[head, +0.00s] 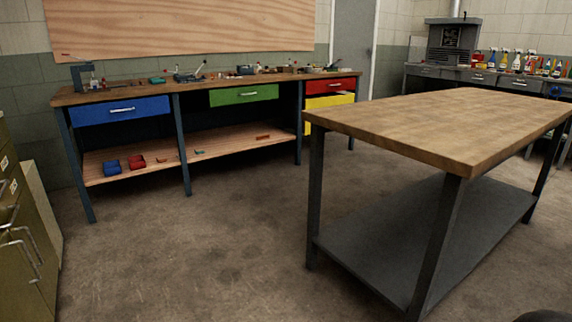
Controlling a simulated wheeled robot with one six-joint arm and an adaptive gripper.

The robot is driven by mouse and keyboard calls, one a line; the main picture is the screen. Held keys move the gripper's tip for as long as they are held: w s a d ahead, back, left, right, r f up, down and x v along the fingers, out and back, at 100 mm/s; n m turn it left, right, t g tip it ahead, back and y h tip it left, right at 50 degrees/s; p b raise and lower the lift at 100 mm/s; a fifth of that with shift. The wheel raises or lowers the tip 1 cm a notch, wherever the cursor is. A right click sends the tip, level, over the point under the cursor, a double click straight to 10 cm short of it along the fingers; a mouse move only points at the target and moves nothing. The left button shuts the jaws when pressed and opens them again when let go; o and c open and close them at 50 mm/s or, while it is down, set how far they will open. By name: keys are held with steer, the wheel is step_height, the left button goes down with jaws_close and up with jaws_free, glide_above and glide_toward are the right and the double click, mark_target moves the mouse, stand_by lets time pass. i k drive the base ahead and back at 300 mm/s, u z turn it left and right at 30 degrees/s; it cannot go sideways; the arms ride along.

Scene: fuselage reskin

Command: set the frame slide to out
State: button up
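No frame slide and no fuselage that I can recognise shows in the head view. My gripper is not in view. A dark rounded shape is cut off at the bottom right corner, and I cannot tell what it is.
A wooden-topped table (440,125) with a grey lower shelf (400,245) fills the right. A workbench (140,95) with blue (120,110), green (244,95), red and yellow drawers stands along the back wall. Olive cabinets (22,225) stand at left. The concrete floor (190,255) between is clear.

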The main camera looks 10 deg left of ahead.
mark_target(96, 83)
steer(key=u, duration=1)
steer(key=i, duration=0.95)
steer(key=u, duration=0.65)
steer(key=i, duration=2.9)
